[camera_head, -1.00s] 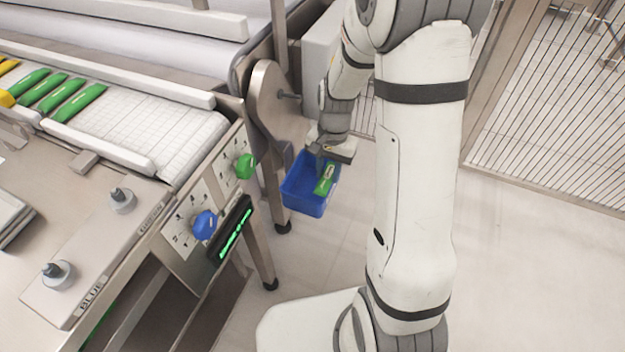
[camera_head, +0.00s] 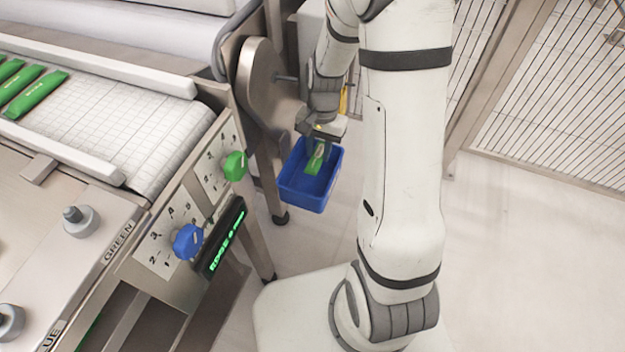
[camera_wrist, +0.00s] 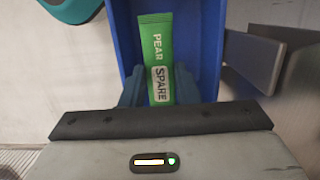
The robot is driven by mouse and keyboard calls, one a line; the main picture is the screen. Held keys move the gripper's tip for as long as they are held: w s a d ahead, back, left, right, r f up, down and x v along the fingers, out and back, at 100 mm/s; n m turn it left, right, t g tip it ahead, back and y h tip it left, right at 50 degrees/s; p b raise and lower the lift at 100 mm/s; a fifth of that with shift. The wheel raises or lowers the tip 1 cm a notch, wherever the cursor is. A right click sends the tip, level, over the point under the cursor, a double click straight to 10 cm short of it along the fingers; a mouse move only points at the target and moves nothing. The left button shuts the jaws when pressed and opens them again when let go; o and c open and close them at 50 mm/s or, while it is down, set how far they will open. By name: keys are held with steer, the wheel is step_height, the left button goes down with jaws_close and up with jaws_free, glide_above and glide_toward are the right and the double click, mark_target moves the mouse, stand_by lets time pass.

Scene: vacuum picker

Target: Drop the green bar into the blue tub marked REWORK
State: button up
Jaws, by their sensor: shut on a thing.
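The green bar (camera_head: 315,160) is held in my gripper (camera_head: 318,146), above or within the opening of the blue tub (camera_head: 308,198). The tub's blue wall (camera_wrist: 208,45) shows on both sides of the bar. No REWORK mark is readable on the tub, and the bar's exact height over the tub floor cannot be told.
A conveyor (camera_head: 120,120) with several green bars (camera_head: 36,93) lies at left. Its end panel has a green knob (camera_head: 235,165), a blue knob (camera_head: 188,241) and a lit display (camera_head: 220,238). A mesh fence (camera_head: 550,90) stands at right, with clear floor before it.

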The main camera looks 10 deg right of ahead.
steer(key=shift+f, duration=0.7)
steer(key=o, duration=1)
steer(key=shift+o, duration=0.2)
steer(key=r+p, duration=0.1)
steer(key=r, duration=0.4)
steer(key=w+r+p, duration=0.1)
steer(key=r, duration=0.1)
steer(key=shift+d+r+p, duration=0.35)
steer(key=shift+r, duration=0.05)
steer(key=shift+s, duration=0.1)
